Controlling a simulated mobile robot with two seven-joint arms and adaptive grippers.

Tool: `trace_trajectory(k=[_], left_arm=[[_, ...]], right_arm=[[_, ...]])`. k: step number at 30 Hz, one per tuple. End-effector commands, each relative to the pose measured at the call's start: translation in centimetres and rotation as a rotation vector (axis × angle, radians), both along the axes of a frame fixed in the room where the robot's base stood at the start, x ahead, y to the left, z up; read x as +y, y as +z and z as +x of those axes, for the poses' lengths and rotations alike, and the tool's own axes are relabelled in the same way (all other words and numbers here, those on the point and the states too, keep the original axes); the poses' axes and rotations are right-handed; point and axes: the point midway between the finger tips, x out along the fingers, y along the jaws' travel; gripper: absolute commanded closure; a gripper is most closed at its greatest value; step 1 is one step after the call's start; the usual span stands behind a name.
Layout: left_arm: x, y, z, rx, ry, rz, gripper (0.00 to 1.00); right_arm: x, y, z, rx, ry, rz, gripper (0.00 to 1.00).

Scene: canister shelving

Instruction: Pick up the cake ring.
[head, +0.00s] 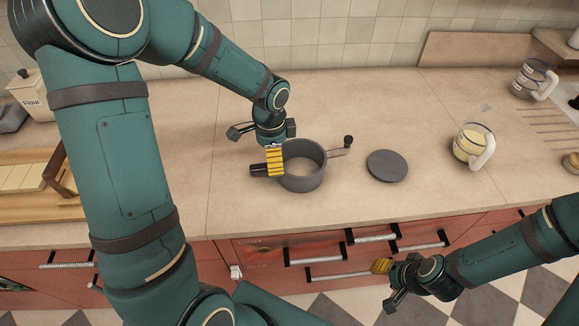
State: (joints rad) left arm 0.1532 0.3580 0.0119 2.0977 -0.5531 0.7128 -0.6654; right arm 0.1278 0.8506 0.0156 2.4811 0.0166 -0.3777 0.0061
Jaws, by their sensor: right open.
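The cake ring seems to be the grey, round, open-topped vessel (305,176) on the counter, upright, with an arm and dark knob at its upper right. A dark stub shows at its left side. My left gripper (275,160) points down at the vessel's left rim, with a yellow-padded finger over the stub. The picture does not show clearly whether it touches or grips, as its fingers overlap. My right gripper (385,285) is open and empty, low in front of the drawers and well away from the vessel.
A flat dark grey disc (387,166) lies right of the vessel. A glass jug (473,145) with pale contents stands further right, another jug (533,78) behind. A cutting board (20,172) and flour canister (31,92) are at left. The counter (370,105) is clear behind the disc.

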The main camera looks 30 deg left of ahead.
Motion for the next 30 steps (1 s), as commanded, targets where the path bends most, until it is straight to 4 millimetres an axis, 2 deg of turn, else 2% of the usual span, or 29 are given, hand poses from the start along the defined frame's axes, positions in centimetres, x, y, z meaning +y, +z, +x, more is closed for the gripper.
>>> trace_trajectory(k=[12,20,21,23,27,29,30], left_arm=[[-0.2,-4.9,-0.6,0.002,0.000,0.000,0.00],[-0.2,-5.2,-0.5,0.000,0.000,0.000,0.00],[-0.2,-5.2,-0.5,0.000,0.000,0.000,0.04],[-0.2,-5.2,-0.5,0.000,0.000,0.000,0.25],[-0.2,-5.2,-0.5,0.000,0.000,0.000,0.74],[-0.2,-5.2,-0.5,0.000,0.000,0.000,0.95],[-0.2,-5.2,-0.5,0.000,0.000,0.000,1.00]], right_arm=[[0.1,-0.9,-0.2,0.006,0.004,0.002,0.53],[0.1,-0.9,-0.3,0.006,0.006,0.002,0.53],[0.1,-0.8,-0.3,0.007,0.005,0.002,0.53],[0.1,-0.9,-0.3,0.006,0.006,0.002,0.53],[0.1,-0.8,-0.3,0.006,0.004,0.002,0.53],[0.1,-0.9,-0.2,0.006,0.004,0.002,0.53],[0.1,-0.9,-0.2,0.006,0.004,0.002,0.53]])
